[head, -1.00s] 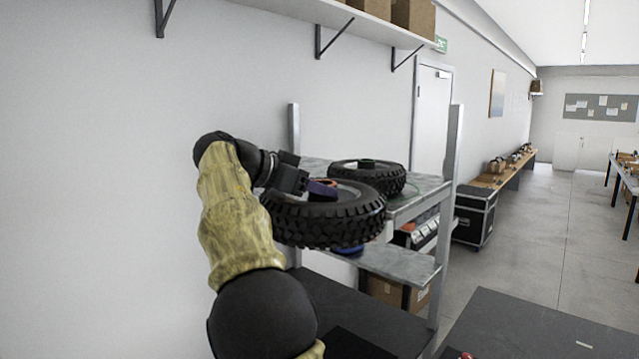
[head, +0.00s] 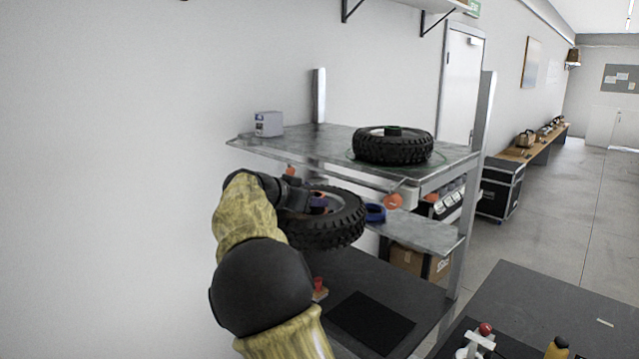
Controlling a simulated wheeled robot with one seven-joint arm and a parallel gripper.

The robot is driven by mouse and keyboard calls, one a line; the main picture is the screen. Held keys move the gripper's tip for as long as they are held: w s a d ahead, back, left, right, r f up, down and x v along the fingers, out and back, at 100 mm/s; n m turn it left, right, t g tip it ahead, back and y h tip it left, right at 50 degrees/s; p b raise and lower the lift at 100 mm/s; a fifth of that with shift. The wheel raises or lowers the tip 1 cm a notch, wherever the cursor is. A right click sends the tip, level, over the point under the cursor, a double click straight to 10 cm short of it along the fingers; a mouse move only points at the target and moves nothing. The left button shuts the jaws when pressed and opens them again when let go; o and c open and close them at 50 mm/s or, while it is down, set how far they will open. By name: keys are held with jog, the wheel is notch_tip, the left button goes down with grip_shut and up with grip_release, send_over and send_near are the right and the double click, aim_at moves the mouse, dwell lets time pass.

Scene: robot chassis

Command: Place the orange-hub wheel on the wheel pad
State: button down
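My gripper (head: 308,203) is at the hub of a black knobby-tyred wheel (head: 345,225) and holds it in the air, slightly tilted, in front of the shelf rack. A small orange patch shows at its hub beside a purple part; my gripper and arm hide the rest of the hub. A flat black square pad (head: 371,322) lies on the dark worktop below and to the right of the held wheel, and nothing lies on it. A second wheel (head: 394,150), with a green hub, lies flat on the top shelf.
The metal top shelf (head: 300,142) carries a small grey box (head: 268,124) at its left. A lower shelf (head: 420,232) holds a blue object (head: 375,213). A red object (head: 318,286) stands on the worktop left of the pad. A dark table (head: 540,310) with small items is at right.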

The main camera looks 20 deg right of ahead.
jog(key=w+a+f+n+t+y, duration=0.2)
jog(key=a+f+n+y, duration=0.15)
jog(key=f, duration=0.75)
jog(key=w+a+f+n+t+y, duration=0.2)
jog(key=a+f+n+t, duration=0.15)
jog(key=f, duration=0.85)
jog(key=w+a+f+n+t+y, duration=0.15)
jog(key=a+f, duration=0.35)
jog(key=f, duration=0.6)
jog(key=s+a+f+n+y, duration=0.35)
jog(key=s+f, duration=0.45)
jog(key=f, duration=0.5)
jog(key=s+d+y, duration=0.1)
jog(key=s+d, duration=0.1)
jog(key=s, duration=1)
jog(key=shift+d+f, duration=0.35)
jog(key=shift+d, duration=0.05)
